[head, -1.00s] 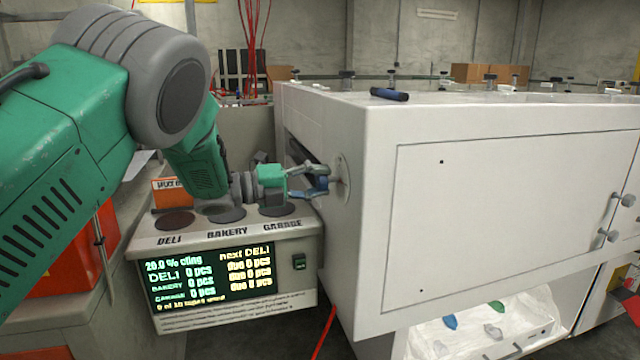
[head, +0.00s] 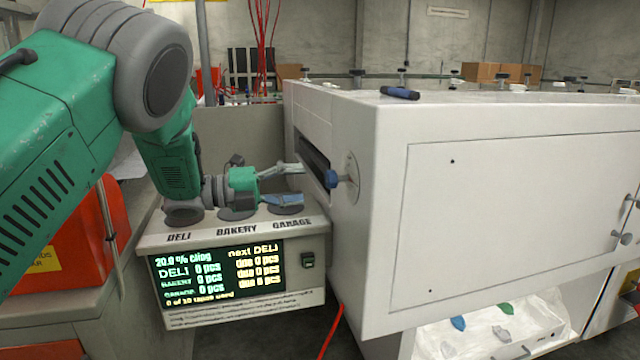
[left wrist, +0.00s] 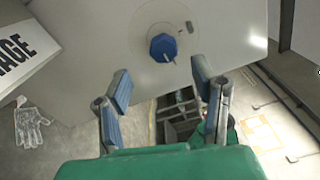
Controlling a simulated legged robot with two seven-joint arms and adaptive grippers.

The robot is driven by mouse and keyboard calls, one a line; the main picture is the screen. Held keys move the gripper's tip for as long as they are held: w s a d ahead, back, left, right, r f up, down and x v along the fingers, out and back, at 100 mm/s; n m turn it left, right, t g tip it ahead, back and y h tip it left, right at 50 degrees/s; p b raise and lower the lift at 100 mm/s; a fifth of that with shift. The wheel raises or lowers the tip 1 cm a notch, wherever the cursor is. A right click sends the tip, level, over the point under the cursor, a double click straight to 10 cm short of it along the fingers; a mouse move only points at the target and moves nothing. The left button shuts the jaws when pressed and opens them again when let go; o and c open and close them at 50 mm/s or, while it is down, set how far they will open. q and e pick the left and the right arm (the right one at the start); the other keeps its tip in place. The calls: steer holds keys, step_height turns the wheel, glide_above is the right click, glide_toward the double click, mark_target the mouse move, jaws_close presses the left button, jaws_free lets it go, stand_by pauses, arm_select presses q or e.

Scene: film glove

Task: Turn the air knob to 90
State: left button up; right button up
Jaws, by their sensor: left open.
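The blue air knob (head: 335,180) sits on a round pale dial plate (head: 351,178) on the left end face of the white machine. In the left wrist view the knob (left wrist: 163,47) shows face-on, with a light pointer mark toward its lower right. My left gripper (head: 300,183) is open and empty, to the left of the knob and apart from it. In the left wrist view its two blue-padded fingers (left wrist: 163,92) are spread, with the knob beyond them and above the gap's middle. The dial's markings are too small to read. My right gripper is not in view.
A console (head: 240,265) labelled DELI, BAKERY and GARAGE stands under my left gripper. The white machine (head: 500,210) fills the right, with a dark slot (head: 312,160) beside the knob. A glove (left wrist: 30,127) lies on the floor.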

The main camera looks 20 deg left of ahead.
arm_select(q)
steer(key=v, duration=0.5)
steer(key=shift+f, duration=0.1)
